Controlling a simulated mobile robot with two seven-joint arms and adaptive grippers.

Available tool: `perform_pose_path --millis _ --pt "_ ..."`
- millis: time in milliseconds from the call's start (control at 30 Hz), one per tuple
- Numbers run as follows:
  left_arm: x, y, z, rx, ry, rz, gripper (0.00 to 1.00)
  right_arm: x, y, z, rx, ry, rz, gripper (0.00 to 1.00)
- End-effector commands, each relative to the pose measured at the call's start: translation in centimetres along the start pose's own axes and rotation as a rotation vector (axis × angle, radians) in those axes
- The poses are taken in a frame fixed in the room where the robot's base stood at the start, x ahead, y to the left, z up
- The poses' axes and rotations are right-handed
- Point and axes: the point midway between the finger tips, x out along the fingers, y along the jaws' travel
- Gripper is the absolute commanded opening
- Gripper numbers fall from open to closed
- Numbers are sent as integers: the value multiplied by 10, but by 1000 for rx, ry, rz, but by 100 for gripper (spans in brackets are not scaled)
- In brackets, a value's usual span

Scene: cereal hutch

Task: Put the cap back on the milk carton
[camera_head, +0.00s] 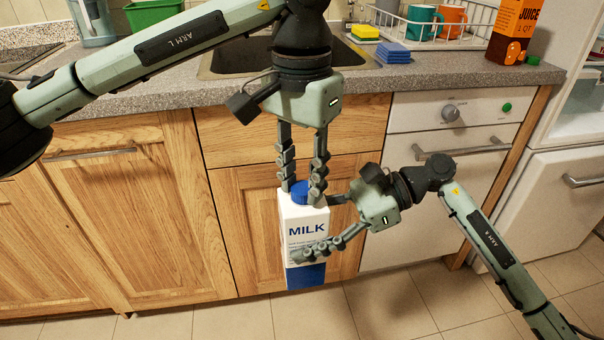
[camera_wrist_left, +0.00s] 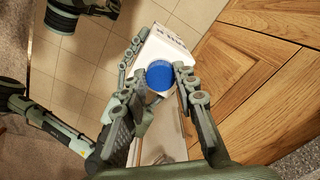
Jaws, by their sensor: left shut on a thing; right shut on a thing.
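The milk carton (camera_head: 306,222) is white with a blue base and the word MILK. It is upright in the air in front of the wooden cabinet doors. My right gripper (camera_head: 318,228) is shut around the carton's body from the right. The blue cap (camera_head: 301,191) is at the carton's top, between the fingers of my left gripper (camera_head: 302,189), which points down and is shut on it. In the left wrist view the round cap (camera_wrist_left: 160,76) covers the top of the white carton (camera_wrist_left: 163,46). I cannot tell whether the cap is seated or just above the spout.
The grey counter (camera_head: 190,92) with the sink (camera_head: 235,60) is behind my left arm. A dish rack (camera_head: 420,42) with mugs, sponges (camera_head: 393,53) and a juice carton (camera_head: 514,32) stand at the back right. The tiled floor (camera_head: 400,300) is clear.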

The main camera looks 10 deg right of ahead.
Motion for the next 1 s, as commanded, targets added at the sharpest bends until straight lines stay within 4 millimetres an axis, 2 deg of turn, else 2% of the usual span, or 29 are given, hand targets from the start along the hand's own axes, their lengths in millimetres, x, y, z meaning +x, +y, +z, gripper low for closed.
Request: perform_pose_path --millis 200,333,667,700,833,1000 --pt "0 -1 0 335 0 1 20 -1 -1 3 -4 -5 -2 0" --pt "0 -1 0 499 1 3 20 -1 -1 3 -3 -5 -2 0" --pt "0 -2 0 544 1 4 20 -1 -1 3 -3 -5 -2 0" --pt "0 -2 0 543 1 4 32 -1 -1 3 -3 -5 -2 0" --pt "0 -2 0 542 1 4 48 -1 -1 3 -3 -5 -2 0" --pt "0 -2 0 542 1 4 49 -1 -1 3 -3 -5 -2 0"
